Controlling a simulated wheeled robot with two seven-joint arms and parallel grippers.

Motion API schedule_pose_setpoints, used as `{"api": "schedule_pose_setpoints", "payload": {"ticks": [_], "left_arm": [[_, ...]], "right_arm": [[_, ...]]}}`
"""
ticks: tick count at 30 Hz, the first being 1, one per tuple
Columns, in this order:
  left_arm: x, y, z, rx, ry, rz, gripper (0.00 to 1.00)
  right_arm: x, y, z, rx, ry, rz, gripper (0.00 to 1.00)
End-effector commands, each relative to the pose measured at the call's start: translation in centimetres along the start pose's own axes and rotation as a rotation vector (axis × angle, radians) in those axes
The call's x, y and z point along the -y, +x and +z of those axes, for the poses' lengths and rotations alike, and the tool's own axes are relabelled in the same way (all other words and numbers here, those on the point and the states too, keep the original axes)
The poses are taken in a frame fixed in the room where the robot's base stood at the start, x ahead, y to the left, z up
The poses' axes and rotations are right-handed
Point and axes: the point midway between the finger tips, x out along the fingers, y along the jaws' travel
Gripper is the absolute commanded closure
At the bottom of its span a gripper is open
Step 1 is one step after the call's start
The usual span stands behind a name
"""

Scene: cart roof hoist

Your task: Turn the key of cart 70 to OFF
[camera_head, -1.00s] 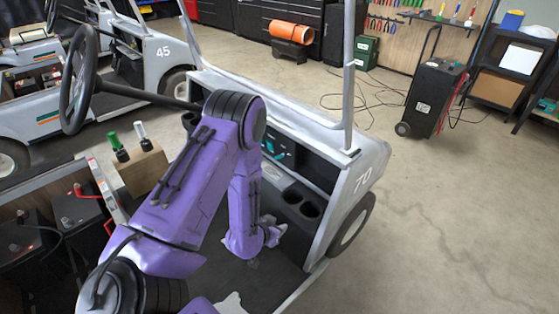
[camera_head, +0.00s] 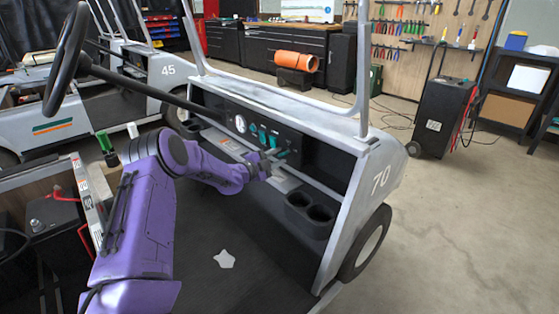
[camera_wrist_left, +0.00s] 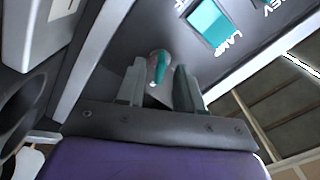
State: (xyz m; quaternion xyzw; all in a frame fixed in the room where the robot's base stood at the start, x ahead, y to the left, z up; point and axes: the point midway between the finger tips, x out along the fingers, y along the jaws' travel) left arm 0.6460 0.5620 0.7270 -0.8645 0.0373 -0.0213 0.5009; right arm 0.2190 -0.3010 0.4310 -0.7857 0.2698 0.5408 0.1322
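Cart 70 (camera_head: 378,181) stands in front of me, its dark dash panel (camera_head: 306,146) facing me. My left gripper (camera_head: 283,156) is at the dash, just below the teal switches (camera_head: 267,137). In the left wrist view, a small teal key (camera_wrist_left: 160,66) in a round lock shows beyond and between the fingertips (camera_wrist_left: 160,82). The fingers stand apart, and I see no contact with the key. A teal switch marked LAMP (camera_wrist_left: 210,23) is above and right of the key. The key's OFF mark cannot be read. My right gripper is out of view.
The steering wheel (camera_head: 66,58) and its column are at upper left. Cup holders (camera_head: 310,213) lie right of the gripper, below the dash. A white scrap (camera_head: 224,259) lies on the cart's dark floor. Batteries (camera_head: 58,228) are at lower left.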

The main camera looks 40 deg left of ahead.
Motion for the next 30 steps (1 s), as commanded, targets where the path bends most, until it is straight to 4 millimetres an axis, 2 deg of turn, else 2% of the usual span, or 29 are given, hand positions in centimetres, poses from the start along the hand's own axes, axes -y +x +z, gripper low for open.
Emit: {"api": "schedule_pose_setpoints", "payload": {"ticks": [4, 11, 12, 14, 15, 23, 30], "left_arm": [[-0.08, 1.35, 0.01, 0.000, -0.001, 0.000, 0.64], [-0.01, 1.55, -0.06, 0.000, -0.003, -0.001, 0.64], [-0.01, 1.55, -0.06, 0.000, -0.003, -0.001, 0.67], [-0.01, 1.54, -0.06, 0.000, -0.003, -0.001, 0.87], [-0.01, 1.54, -0.06, 0.000, -0.003, -0.001, 1.00], [0.00, 1.53, -0.08, 0.000, -0.009, -0.001, 1.00], [0.00, 1.53, -0.12, 0.000, -0.082, 0.002, 1.00]], "right_arm": [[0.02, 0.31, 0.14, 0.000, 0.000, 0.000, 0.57], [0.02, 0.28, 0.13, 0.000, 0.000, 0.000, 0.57], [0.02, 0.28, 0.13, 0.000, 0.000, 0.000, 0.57], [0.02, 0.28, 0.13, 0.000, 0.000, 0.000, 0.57], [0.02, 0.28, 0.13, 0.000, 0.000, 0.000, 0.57], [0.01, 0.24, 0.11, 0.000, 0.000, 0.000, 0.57], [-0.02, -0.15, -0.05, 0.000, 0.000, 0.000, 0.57]]}}
